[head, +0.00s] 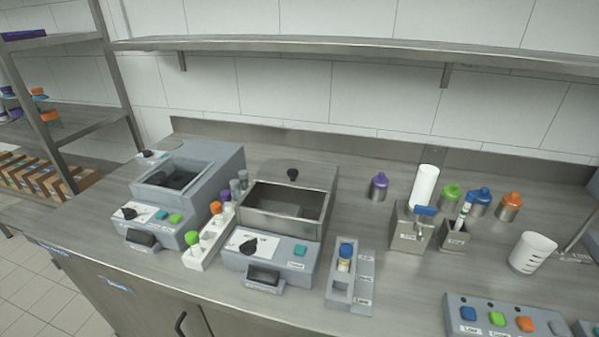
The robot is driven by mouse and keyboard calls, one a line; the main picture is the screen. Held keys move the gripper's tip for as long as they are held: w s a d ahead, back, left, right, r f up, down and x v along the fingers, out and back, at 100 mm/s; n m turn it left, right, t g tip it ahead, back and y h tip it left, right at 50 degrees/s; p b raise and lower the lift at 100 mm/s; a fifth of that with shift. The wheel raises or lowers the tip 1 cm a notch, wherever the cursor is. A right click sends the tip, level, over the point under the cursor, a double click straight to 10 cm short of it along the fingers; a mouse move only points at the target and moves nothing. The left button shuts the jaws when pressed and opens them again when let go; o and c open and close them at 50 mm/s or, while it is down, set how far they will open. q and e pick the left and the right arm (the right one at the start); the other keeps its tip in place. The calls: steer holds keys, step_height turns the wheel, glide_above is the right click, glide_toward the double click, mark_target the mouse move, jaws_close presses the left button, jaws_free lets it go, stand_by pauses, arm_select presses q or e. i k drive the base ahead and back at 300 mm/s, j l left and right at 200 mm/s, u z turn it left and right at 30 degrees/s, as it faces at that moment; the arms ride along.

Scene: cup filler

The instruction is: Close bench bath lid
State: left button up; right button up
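A grey bench bath (268,262) stands in the middle of the worktop, with a dial, a teal button and a black display on its sloped front. Its steel tank (285,222) is open and its dark inside shows. A grey lid (315,174) with a black knob (292,174) is at the back of the tank, leaving the front part uncovered. How the lid is carried there is hard to tell. Neither of my grippers is in view.
Another grey device (195,180) with a square opening stands left. A white tube rack (208,243) is between them, close to the bath. A grey holder (350,290) stands right of it. Bottles, a beaker (531,253) and a button panel (500,318) are farther right. A shelf (350,50) hangs above.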

mark_target(311, 176)
steer(key=i+j, duration=0.1)
steer(key=j, duration=0.35)
steer(key=i+j+z, duration=0.1)
steer(key=j, duration=0.4)
steer(key=i+j, duration=0.1)
steer(key=j, duration=0.35)
